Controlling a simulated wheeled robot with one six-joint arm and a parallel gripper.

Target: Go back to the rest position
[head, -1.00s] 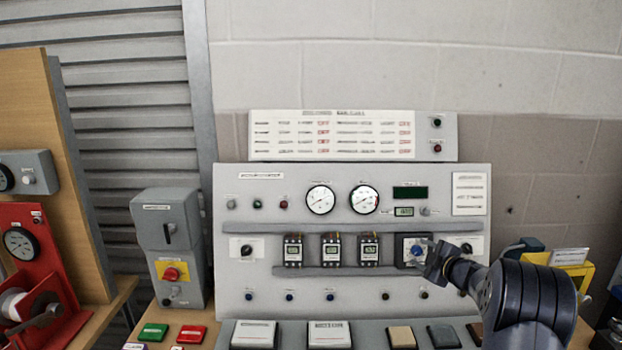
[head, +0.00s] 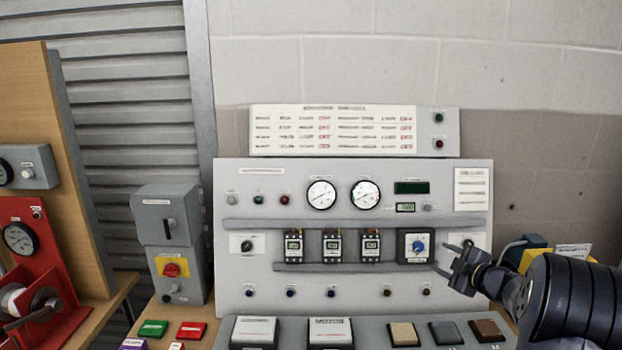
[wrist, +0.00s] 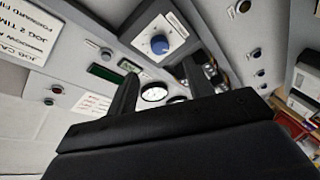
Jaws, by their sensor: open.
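My gripper (head: 457,258) is open and empty in the head view, just right of the blue knob (head: 419,246) on its dark-framed white plate. A gap shows between the fingers and the knob. In the wrist view my gripper's two dark fingers (wrist: 160,95) stand apart with nothing between them. The blue knob also shows there (wrist: 159,44), beyond the fingers. The grey control panel (head: 330,210) stands upright behind, with two round gauges and several small modules on its rails.
A grey switch box (head: 167,220) with a red knob on yellow stands left of the panel. Several coloured blocks and cards lie in front, including a green block (head: 153,329). A red rig (head: 30,260) is at far left. A yellow-and-dark item (head: 540,256) sits behind my arm.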

